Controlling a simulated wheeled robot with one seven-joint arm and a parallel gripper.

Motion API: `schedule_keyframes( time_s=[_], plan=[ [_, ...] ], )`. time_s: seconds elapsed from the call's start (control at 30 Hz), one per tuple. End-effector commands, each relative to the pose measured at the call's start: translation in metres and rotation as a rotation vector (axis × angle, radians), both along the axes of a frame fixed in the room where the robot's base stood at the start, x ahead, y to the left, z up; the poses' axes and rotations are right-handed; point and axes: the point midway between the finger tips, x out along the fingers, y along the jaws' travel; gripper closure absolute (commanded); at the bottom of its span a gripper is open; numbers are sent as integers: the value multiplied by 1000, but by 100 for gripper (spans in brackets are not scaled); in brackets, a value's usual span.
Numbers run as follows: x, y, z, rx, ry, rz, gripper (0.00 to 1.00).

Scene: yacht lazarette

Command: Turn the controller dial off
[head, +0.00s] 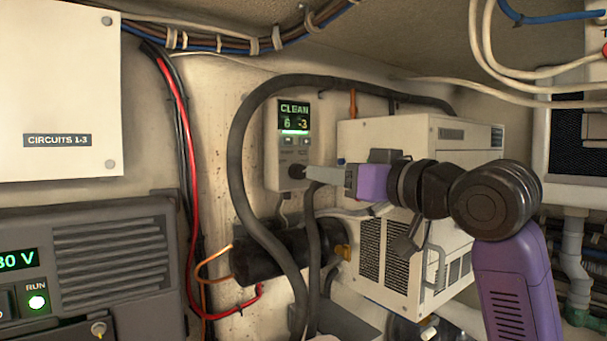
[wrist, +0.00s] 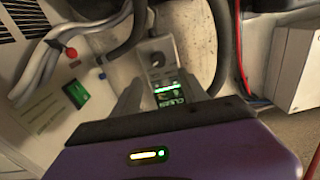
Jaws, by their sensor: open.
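The controller (head: 286,155) is a pale grey box on the wall with a lit screen reading "CLEAN" and "6 -3". Its dark round dial (head: 296,171) sits low on its face. In the wrist view the dial (wrist: 157,59) shows beyond the fingertips, with the controller's green-lit screen (wrist: 168,92) between the fingers. My gripper (head: 309,173) reaches in from the right with its tips close to the dial; the head view does not show whether they touch. In the wrist view my gripper (wrist: 162,82) is open, with nothing held. The dial's pointer is too small to read.
A thick dark hose (head: 238,130) loops around the controller. A white vented unit (head: 400,150) stands right of it, under my arm. A black cylinder (head: 275,257) lies below. Red and black cables (head: 180,120) run down the wall at left.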

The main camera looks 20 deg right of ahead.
Motion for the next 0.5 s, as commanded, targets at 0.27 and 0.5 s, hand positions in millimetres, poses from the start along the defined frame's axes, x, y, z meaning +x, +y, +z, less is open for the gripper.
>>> schedule_keyframes(
  time_s=[0.27, 0.5],
  plan=[
    [20, 6, -6, 1, 35, -2, 49],
    [55, 18, -5, 2, 33, -2, 49]
  ],
)
